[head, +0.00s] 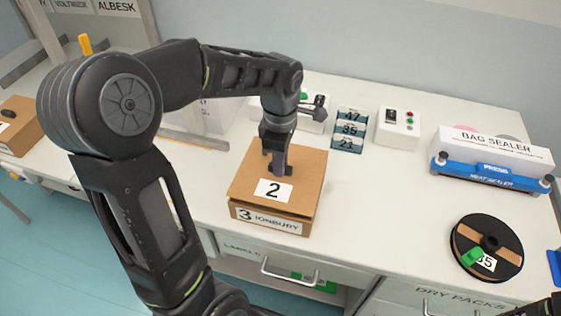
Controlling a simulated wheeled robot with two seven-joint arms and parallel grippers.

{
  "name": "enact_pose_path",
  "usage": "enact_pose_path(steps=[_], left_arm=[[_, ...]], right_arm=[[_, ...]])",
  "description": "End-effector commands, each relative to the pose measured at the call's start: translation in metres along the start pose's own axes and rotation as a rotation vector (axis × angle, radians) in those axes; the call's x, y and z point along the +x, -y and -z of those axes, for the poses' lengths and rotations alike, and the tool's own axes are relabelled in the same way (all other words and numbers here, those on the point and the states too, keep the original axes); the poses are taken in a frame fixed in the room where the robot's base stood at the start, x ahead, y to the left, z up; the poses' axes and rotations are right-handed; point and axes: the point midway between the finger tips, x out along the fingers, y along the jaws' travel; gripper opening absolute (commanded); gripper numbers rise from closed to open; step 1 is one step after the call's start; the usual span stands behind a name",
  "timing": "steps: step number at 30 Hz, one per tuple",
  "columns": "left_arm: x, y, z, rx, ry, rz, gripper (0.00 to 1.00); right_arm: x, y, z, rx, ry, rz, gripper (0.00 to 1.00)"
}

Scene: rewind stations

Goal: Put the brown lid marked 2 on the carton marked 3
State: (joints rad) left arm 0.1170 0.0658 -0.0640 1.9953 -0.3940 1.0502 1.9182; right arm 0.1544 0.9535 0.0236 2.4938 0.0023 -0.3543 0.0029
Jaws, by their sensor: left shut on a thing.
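The brown lid marked 2 (302,167) lies over the carton marked 3 (270,222) on the white bench. The carton's front label reads 3 and IONBURY, and shows just below the lid's front edge. The lid looks roughly square with the carton; whether it is fully seated I cannot tell. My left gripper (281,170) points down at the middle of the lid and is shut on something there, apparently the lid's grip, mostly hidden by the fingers. Of my right arm, only a dark part shows at the bottom right corner; its gripper is not visible.
A bag sealer (492,157) and a black reel (487,247) with a green clip stand at the right. A numbered rack (349,130) and a white switch box (398,129) are behind the carton. Another brown box (20,125) is at far left. Bench between carton and reel is clear.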

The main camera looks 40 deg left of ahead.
Motion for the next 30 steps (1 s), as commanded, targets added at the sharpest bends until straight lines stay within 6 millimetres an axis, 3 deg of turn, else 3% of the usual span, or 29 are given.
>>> enact_pose_path(steps=[30], left_arm=[[0.018, 0.000, 0.000, 0.000, 0.000, 0.000, 0.00]], right_arm=[[0.014, -0.005, 0.000, 0.000, 0.000, 0.000, 0.36]])
